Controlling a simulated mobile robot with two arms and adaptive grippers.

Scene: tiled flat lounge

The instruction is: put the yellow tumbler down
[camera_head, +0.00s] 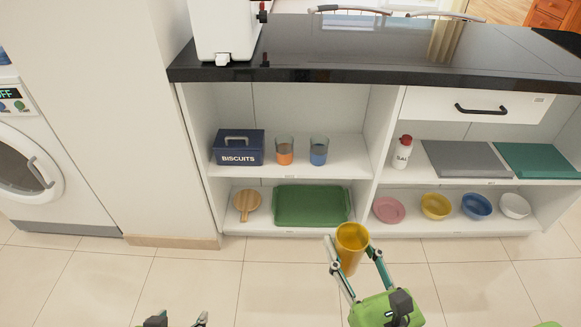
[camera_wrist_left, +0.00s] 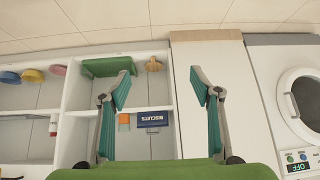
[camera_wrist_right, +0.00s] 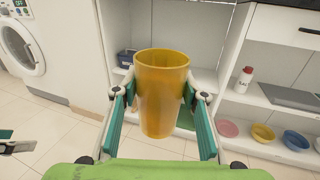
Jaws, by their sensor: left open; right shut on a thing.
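The yellow tumbler (camera_head: 351,246) is upright between the fingers of my right gripper (camera_head: 356,256), in front of the shelf unit and above the tiled floor in the head view. In the right wrist view my right gripper (camera_wrist_right: 160,108) is shut on the tumbler (camera_wrist_right: 162,92), with a finger on each side and the open rim up. My left gripper (camera_head: 178,320) shows only at the bottom edge of the head view. In the left wrist view my left gripper (camera_wrist_left: 161,88) is open, with its fingers wide apart and nothing between them.
The upper left shelf (camera_head: 325,168) holds a biscuits tin (camera_head: 238,148), an orange tumbler (camera_head: 284,151) and a blue tumbler (camera_head: 319,151), with free room to their right. Below are a round board (camera_head: 247,204) and green tray (camera_head: 312,205). The dark countertop (camera_head: 400,50) is mostly clear.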

